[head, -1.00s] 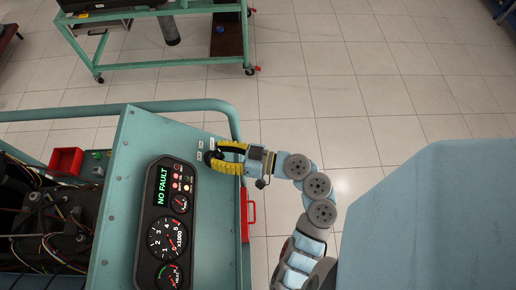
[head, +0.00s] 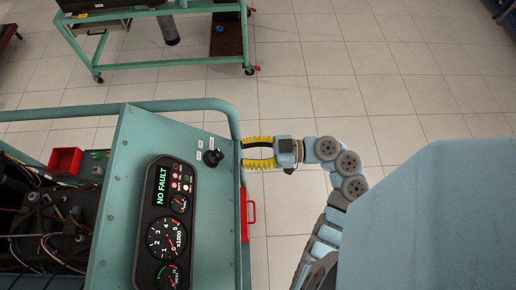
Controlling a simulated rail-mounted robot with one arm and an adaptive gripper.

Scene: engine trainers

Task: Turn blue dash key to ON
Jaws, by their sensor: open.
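The dash key (head: 213,157) is a small dark key switch near the upper right edge of the blue-green trainer panel (head: 125,190). Small white labels (head: 209,143) sit around it. The key's exact angle is too small to tell. My gripper (head: 244,153), with yellow ridged fingers, is open and empty to the right of the key, with its fingertips near the panel's right edge. It is apart from the key, which shows uncovered.
The black gauge cluster (head: 166,225) on the panel reads "NO FAULT". A green tube rail (head: 170,106) runs behind the panel. A red handle (head: 249,206) is on its right side. A red bin (head: 66,161) and engine wiring lie left. Tiled floor on the right is clear.

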